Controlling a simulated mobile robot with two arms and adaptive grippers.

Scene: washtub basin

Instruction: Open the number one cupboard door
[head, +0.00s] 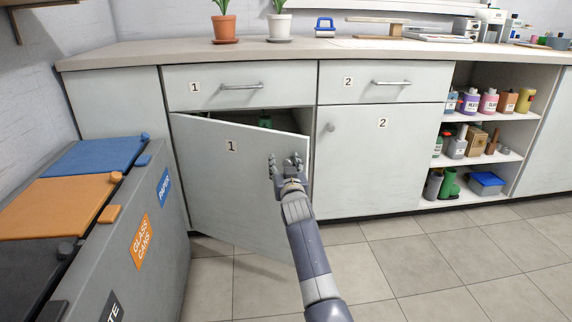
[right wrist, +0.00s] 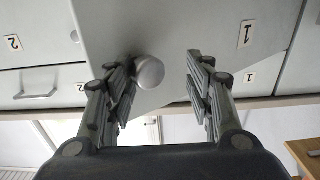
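The number one cupboard door (head: 225,175) is a pale grey panel labelled 1, below the number 1 drawer. It stands partly open, its right edge swung out from the cabinet, with a gap along the top and right. My right gripper (head: 285,165) is in front of the door near its free edge. In the right wrist view, the door (right wrist: 200,40) fills the middle and its round knob (right wrist: 150,72) lies between the spread fingers of my right gripper (right wrist: 160,85), close to the left-hand finger. Whether that finger touches the knob is unclear. My left gripper is not in view.
Grey recycling bins (head: 150,220) with blue and orange lids stand at the left, near the door. Cupboard door 2 (head: 375,165) is shut. A green object (head: 264,120) shows inside cupboard one. Open shelves (head: 478,155) are at the right. The tiled floor (head: 430,260) is clear.

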